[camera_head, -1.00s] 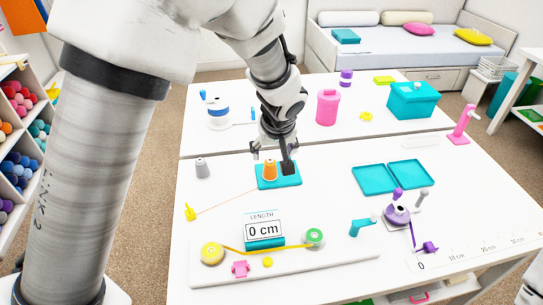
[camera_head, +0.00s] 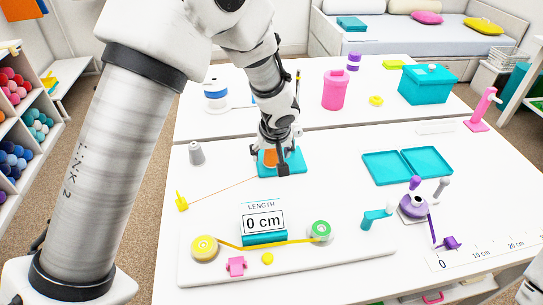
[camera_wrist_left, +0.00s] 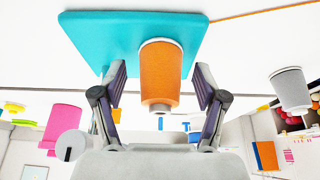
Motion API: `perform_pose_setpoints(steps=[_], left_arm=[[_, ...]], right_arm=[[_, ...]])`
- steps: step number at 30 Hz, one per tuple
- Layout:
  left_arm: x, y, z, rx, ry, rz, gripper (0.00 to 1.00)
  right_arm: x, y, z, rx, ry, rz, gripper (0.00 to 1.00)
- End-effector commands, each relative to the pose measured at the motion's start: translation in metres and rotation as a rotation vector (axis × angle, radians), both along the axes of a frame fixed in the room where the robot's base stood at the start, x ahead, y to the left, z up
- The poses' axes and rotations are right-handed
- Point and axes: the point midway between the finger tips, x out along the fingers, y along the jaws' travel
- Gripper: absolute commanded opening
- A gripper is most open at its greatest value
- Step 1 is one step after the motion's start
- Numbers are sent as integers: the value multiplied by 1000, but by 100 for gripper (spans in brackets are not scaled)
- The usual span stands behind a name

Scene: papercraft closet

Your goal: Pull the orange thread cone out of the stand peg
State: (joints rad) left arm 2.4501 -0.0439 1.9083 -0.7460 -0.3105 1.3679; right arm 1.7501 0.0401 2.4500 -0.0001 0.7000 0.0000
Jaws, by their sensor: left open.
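The orange thread cone (camera_wrist_left: 160,75) stands on the teal stand (camera_wrist_left: 110,40) in the left wrist view. In the head view the cone (camera_head: 267,158) is mostly hidden behind my left gripper, and the teal stand (camera_head: 295,160) shows around it. My left gripper (camera_wrist_left: 160,95) is open, with one finger on each side of the cone and a gap between the cone and each finger. The peg itself is hidden by the cone. An orange thread (camera_head: 225,187) runs from the stand to a small yellow piece (camera_head: 182,201).
A grey cone (camera_head: 196,153) stands left of the stand. The length display (camera_head: 263,222) and a yellow tape between two reels lie in front. Teal trays (camera_head: 405,165) and a purple winder (camera_head: 414,205) are to the right. The table between stand and trays is clear.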

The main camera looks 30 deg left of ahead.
Motion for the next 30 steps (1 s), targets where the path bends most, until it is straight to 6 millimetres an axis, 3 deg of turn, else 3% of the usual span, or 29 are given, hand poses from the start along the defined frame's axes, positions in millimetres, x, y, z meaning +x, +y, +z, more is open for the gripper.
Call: perform_pose_setpoints(steps=[3, 8, 9, 22, 26, 30], left_arm=[[0, 0, 1, 1, -1, 0, 72], [0, 0, 1, 0, 0, 1, 16], [0, 0, 1, 0, 0, 1, 10], [0, 0, 8, 0, -1, 1, 9], [1, 0, 26, 0, -4, 1, 9], [1, 0, 56, 0, -6, 2, 9]], right_arm=[[0, 0, 0, 0, 0, 0, 0], [0, 0, 0, 0, 0, 0, 0], [0, 0, 0, 0, 0, 0, 0], [0, 0, 3, 0, 0, 0, 0], [0, 0, 9, 0, 0, 0, 0], [0, 0, 17, 0, 0, 0, 0]])
